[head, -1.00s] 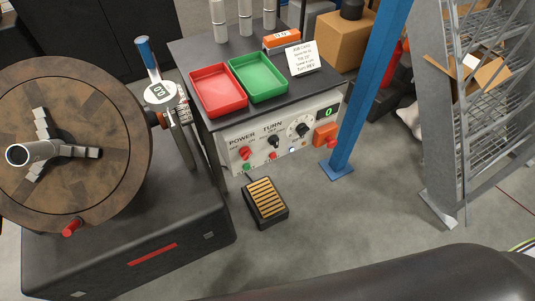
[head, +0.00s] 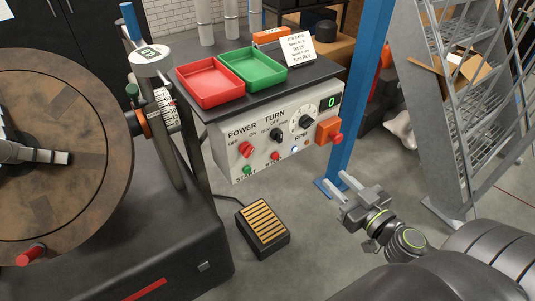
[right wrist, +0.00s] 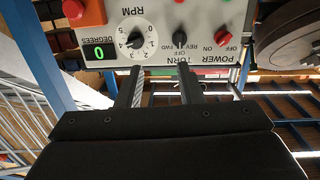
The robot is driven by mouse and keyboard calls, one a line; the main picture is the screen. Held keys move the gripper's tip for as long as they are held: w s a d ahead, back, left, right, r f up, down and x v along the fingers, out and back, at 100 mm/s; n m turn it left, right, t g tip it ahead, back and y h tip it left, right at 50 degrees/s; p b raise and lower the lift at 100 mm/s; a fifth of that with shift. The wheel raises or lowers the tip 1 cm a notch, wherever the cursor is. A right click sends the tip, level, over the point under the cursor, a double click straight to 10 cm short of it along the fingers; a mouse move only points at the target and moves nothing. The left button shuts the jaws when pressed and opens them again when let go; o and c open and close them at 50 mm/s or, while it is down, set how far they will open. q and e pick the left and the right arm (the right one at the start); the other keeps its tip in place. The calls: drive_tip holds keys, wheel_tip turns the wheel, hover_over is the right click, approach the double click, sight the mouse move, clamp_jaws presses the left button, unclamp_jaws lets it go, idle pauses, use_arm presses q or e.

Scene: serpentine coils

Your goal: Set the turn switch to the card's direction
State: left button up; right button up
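The turn switch (head: 277,135) is a black knob under the word TURN on the grey control panel (head: 226,160). It also shows upside down in the right wrist view (right wrist: 180,38), where it looks upright, in line with OFF. The white job card (head: 297,49) leans at the back of the panel's top; its small last line seems to read "Turn: REV". My right gripper (head: 341,181) is open and empty, below and right of the panel, apart from it. Its fingers (right wrist: 160,68) point at the panel in the right wrist view. My left gripper is not in view.
A red power knob (head: 246,149) and the RPM dial (head: 303,122) flank the switch. An orange box with a red button (head: 329,131) sits at the panel's right end. A blue post (head: 355,115) stands behind my right gripper. A foot pedal (head: 262,228) lies on the floor.

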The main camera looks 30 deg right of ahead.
wheel_tip(320, 180, up, 2)
drive_tip(key=a+y, duration=0.1)
drive_tip(key=a, duration=0.2)
drive_tip(key=p, duration=0.4)
approach(281, 135)
drive_tip(key=shift+t, duration=0.3)
drive_tip(key=w+b, duration=0.1)
drive_tip(key=w, duration=0.1)
drive_tip(key=w+b, duration=0.1)
drive_tip(key=w, duration=0.1)
drive_tip(key=w+b, duration=0.1)
drive_tip(key=w, duration=0.2)
drive_tip(key=shift+a+f, duration=0.2)
drive_tip(key=shift+f, duration=0.1)
drive_tip(key=shift+w+b, duration=0.3)
drive_tip(key=shift+w, duration=0.3)
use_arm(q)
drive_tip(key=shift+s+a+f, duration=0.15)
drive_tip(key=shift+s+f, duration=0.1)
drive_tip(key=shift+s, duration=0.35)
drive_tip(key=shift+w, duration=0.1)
